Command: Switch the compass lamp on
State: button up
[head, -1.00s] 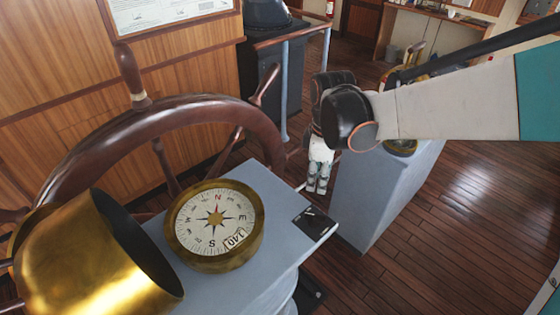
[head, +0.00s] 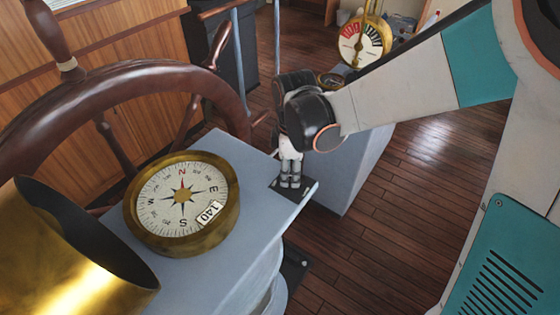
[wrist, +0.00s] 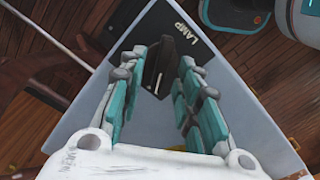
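The lamp switch has a black plate marked LAMP (wrist: 187,34) at the corner of the grey-blue compass stand in the wrist view. A dark switch piece (wrist: 158,66) shows between my fingers there. In the head view the plate (head: 307,187) is mostly hidden behind my gripper (head: 290,182), which points down over that corner. My gripper (wrist: 164,62) is open in the wrist view, its teal fingers on either side of the switch piece. I cannot tell whether they touch it. The brass compass (head: 182,200) sits on the stand, left of my gripper.
A wooden ship's wheel (head: 120,88) stands behind the compass. A brass hood (head: 65,255) is at the lower left. A second grey pedestal (head: 352,165) with a brass telegraph dial (head: 360,43) is beyond my arm. Open plank floor lies to the right.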

jog(key=shift+f, duration=0.4)
grip_shut()
jog(key=shift+m, duration=0.4)
jog(key=m, duration=0.2)
jog(key=m+b, duration=0.1)
jog(key=m, duration=0.2)
jog(key=shift+w+d+m, duration=0.15)
jog(key=shift+m, duration=0.15)
jog(key=m, duration=0.5)
jog(key=shift+w+d+b, duration=0.1)
jog(key=shift+b, duration=0.25)
jog(key=shift+m, duration=0.4)
